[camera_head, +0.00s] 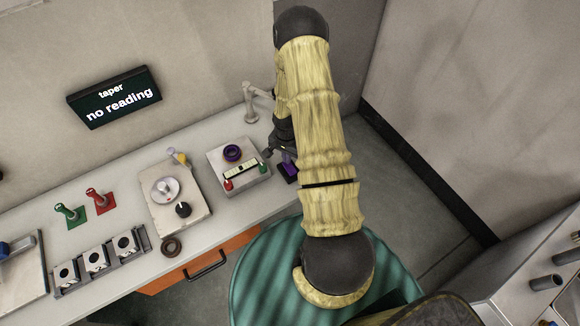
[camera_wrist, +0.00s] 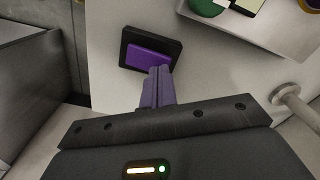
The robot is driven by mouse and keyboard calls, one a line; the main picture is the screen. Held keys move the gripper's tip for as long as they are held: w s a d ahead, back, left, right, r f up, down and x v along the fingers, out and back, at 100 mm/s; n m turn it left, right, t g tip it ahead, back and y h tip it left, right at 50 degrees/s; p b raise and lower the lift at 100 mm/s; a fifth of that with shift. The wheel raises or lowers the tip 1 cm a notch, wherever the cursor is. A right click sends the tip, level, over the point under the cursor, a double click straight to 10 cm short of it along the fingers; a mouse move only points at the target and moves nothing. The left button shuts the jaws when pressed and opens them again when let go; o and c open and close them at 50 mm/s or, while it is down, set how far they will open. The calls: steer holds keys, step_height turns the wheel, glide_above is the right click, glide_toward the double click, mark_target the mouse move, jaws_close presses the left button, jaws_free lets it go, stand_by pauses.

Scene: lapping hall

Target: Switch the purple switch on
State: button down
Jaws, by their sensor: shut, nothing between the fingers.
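The purple switch (camera_wrist: 147,57) is a flat purple rocker in a square black frame on the light bench top. In the head view it (camera_head: 288,168) sits near the bench's right end, partly hidden by my arm. My gripper (camera_wrist: 158,73) is shut and empty, and its fingers point at the switch. In the wrist view the fingertips overlap the switch's near edge; I cannot tell whether they touch it. In the head view my arm hides much of the gripper. Which way the rocker is tilted is not clear.
A grey box (camera_head: 249,188) with a purple ring (camera_head: 232,153) and red and green knobs stands just left of the switch. A pale post (camera_head: 250,110) stands behind it. A plate with a dial (camera_head: 166,190) and green and red handles are farther left. A dark sign (camera_head: 115,97) reads "taper no reading".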

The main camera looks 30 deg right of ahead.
steer(key=shift+f+b, duration=0.55)
steer(key=shift+f, duration=0.15)
stand_by(0.5)
steer(key=shift+r+p, duration=1.45)
steer(key=shift+r, duration=0.7)
steer(key=shift+s+r+p, duration=0.1)
steer(key=shift+r+p, duration=0.8)
steer(key=shift+r, duration=0.5)
steer(key=s+a+r+n+t+b, duration=0.1)
steer(key=a+r+n, duration=0.25)
steer(key=r, duration=0.45)
steer(key=s+a+r+n+b, duration=0.2)
steer(key=a+r+n, duration=0.15)
steer(key=r, duration=0.45)
steer(key=s+a+r+n+t+b, duration=0.1)
steer(key=s+a+r+n, duration=0.3)
steer(key=s+a+r, duration=0.2)
steer(key=s+r, duration=0.2)
steer(key=s, duration=0.1)
steer(key=shift+s+a+n+t, duration=0.15)
steer(key=shift+a+n+t, duration=0.05)
steer(key=shift+n+t, duration=0.1)
